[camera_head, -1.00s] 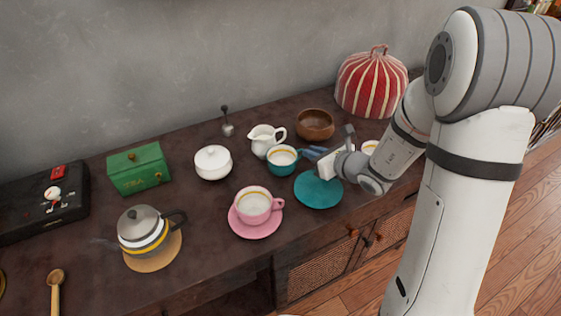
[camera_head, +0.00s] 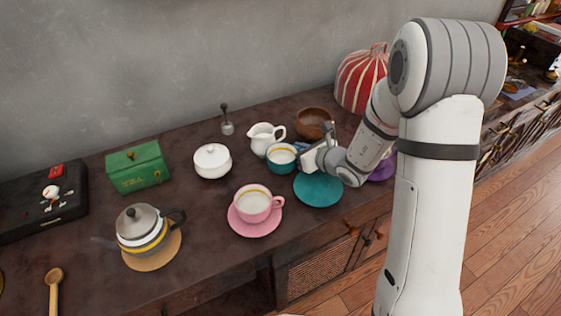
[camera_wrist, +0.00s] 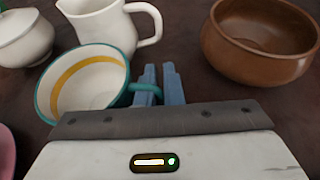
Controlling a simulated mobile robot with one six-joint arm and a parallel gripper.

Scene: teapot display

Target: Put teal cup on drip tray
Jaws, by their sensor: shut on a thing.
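My gripper (camera_wrist: 160,84) is shut on that handle; in the head view my gripper (camera_head: 301,150) is at the cup's right side. A black flat-topped unit (camera_head: 42,207) with a skull mark lies at the far left; I cannot tell whether it is the drip tray.
A white creamer (camera_head: 262,138) is close behind the cup, and a wooden bowl (camera_head: 313,123) is behind my gripper. A pink cup (camera_head: 254,202), white sugar pot (camera_head: 212,161), grey teapot (camera_head: 143,231) and green tea box (camera_head: 138,168) stand leftward.

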